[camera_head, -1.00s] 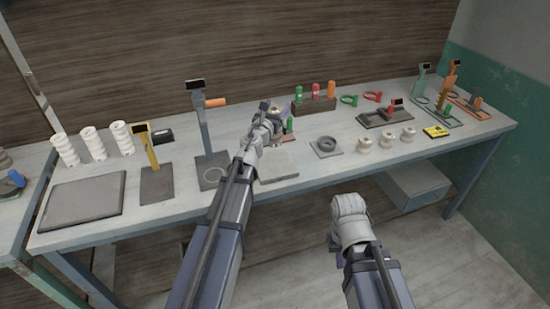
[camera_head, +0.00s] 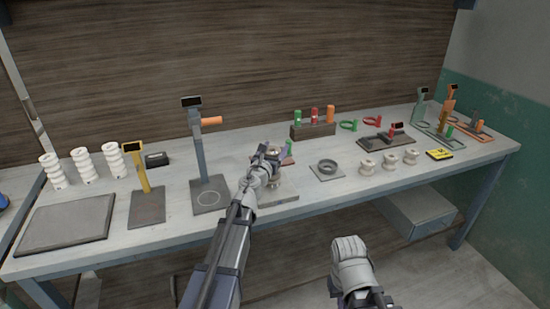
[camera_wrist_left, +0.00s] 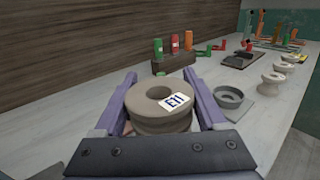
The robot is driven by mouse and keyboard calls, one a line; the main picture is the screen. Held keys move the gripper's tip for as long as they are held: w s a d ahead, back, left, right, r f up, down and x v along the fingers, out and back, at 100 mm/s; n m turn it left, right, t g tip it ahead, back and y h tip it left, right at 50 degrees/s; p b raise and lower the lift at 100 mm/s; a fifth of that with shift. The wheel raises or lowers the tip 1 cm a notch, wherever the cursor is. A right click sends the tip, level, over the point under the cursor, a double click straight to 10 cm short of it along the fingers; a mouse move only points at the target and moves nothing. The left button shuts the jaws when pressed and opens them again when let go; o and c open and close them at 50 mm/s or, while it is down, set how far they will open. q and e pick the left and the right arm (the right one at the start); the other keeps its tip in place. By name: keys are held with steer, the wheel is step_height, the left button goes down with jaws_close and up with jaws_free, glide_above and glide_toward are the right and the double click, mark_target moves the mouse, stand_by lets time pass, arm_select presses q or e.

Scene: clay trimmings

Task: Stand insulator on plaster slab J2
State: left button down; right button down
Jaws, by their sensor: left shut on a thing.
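My left gripper (camera_head: 268,158) is shut on a thick beige-grey ring-shaped insulator (camera_wrist_left: 160,105) with a centre hole. A white label on its top reads something like E11. In the head view the insulator (camera_head: 275,181) is partly hidden by my wrist, over a pale flat slab (camera_head: 284,197) near the front of the bench. I cannot tell whether it touches the slab, and no J2 mark is readable. My right arm's grey wrist shows at the lower right, clear of the bench; its fingers are not visible.
A grey ring on a plate (camera_head: 327,168) lies right of the slab, with several cream spools beyond it. A grey stand with an orange handle (camera_head: 203,155) stands to the left.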

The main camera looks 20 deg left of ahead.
arm_select(q)
steer(key=shift+f, duration=0.6)
arm_select(e)
steer(key=shift+f, duration=0.6)
arm_select(q)
steer(key=shift+f+b, duration=0.2)
steer(key=shift+b, duration=0.2)
jaws_free()
arm_select(e)
steer(key=shift+f, duration=0.15)
arm_select(q)
steer(key=shift+r, duration=0.2)
steer(key=shift+s, duration=0.15)
steer(key=s, duration=1.1)
steer(key=shift+s+a, duration=0.35)
steer(key=shift+s, duration=0.05)
